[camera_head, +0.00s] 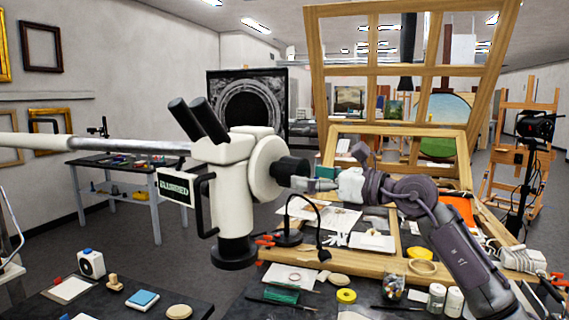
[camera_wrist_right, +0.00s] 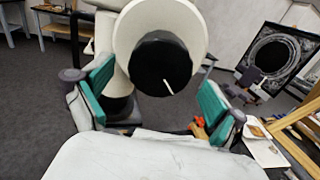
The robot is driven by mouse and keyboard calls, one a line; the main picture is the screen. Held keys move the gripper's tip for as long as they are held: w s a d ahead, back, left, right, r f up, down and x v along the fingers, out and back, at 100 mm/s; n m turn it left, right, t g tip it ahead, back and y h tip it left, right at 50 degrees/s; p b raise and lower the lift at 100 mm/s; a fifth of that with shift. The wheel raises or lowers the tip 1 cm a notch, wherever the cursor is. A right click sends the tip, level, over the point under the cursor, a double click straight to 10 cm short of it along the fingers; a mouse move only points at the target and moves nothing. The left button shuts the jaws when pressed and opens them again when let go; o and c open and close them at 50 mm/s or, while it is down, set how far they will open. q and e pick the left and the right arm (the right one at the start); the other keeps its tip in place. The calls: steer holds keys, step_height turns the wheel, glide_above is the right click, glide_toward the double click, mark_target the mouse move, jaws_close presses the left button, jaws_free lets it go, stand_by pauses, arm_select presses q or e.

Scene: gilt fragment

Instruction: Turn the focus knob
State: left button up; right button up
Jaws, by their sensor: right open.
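The focus knob (camera_head: 291,169) is a black cylinder on the right side of the cream microscope head (camera_head: 235,190), set on a round cream hub. In the right wrist view the knob (camera_wrist_right: 160,62) faces me, with a short white mark low on its face. My right gripper (camera_head: 312,184) is open at the knob's right end. In the wrist view its teal finger pads (camera_wrist_right: 156,92) stand wide apart to the left and right of the knob, with gaps on both sides. Whether the pads reach past the knob's face I cannot tell. My left gripper is not in view.
The microscope hangs on a horizontal arm (camera_head: 110,144) from the left. Below, a dark worktable (camera_head: 240,310) holds jars, tape and tools. A thin black lamp (camera_head: 318,215) rises beneath my right gripper. A wooden frame (camera_head: 400,130) stands behind.

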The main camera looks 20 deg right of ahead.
mark_target(285, 172)
steer(key=p+x, duration=0.2)
steer(key=x, duration=0.3)
steer(key=shift+w+a, duration=0.25)
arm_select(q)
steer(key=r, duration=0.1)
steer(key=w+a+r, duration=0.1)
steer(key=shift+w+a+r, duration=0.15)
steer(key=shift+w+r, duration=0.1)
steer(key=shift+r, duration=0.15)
arm_select(e)
steer(key=shift+w+a, duration=0.2)
steer(key=shift+w, duration=0.1)
steer(key=shift+c, duration=0.3)
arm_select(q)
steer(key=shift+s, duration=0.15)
arm_select(e)
steer(key=c, duration=1)
